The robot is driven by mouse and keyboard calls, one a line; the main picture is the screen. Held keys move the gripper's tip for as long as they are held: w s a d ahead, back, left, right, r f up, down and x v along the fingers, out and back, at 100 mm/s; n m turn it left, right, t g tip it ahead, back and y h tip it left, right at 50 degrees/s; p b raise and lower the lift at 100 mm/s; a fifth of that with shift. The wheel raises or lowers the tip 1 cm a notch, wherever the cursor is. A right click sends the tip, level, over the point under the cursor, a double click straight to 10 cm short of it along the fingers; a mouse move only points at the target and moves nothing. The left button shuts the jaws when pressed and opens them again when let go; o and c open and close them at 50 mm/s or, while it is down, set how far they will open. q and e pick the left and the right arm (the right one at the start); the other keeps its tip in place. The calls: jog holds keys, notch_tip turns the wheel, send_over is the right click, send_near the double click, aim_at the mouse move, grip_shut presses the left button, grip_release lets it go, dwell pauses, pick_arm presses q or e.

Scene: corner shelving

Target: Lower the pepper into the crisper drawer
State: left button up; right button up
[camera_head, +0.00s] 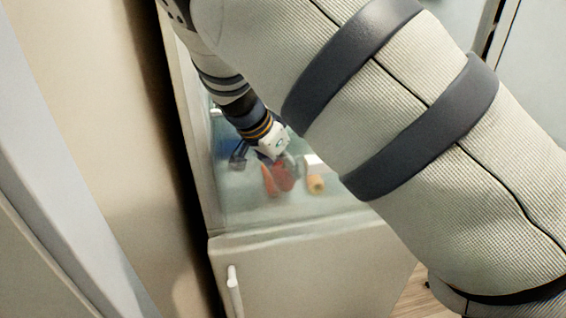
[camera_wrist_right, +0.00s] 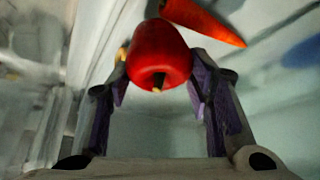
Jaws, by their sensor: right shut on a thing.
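The red pepper (camera_wrist_right: 160,57) sits between the two fingers of my right gripper (camera_wrist_right: 158,78) in the right wrist view, its stem end facing the camera. The gripper is shut on it. In the head view my right gripper (camera_head: 268,158) is inside the open fridge, low down, and the red pepper (camera_head: 284,174) shows at its tip, blurred. The pale, see-through crisper drawer area (camera_head: 240,208) lies around and below it. I cannot tell whether the pepper touches the drawer floor. My left gripper is not in view.
An orange carrot (camera_wrist_right: 207,20) lies close beyond the pepper. A tan cylinder (camera_head: 316,184) and a white block (camera_head: 313,164) are to the right of the pepper. A lower door with a white handle (camera_head: 233,290) is below. My large arm covers the right side.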

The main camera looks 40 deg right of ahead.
jog(key=shift+f, duration=0.15)
jog(key=o, duration=1.1)
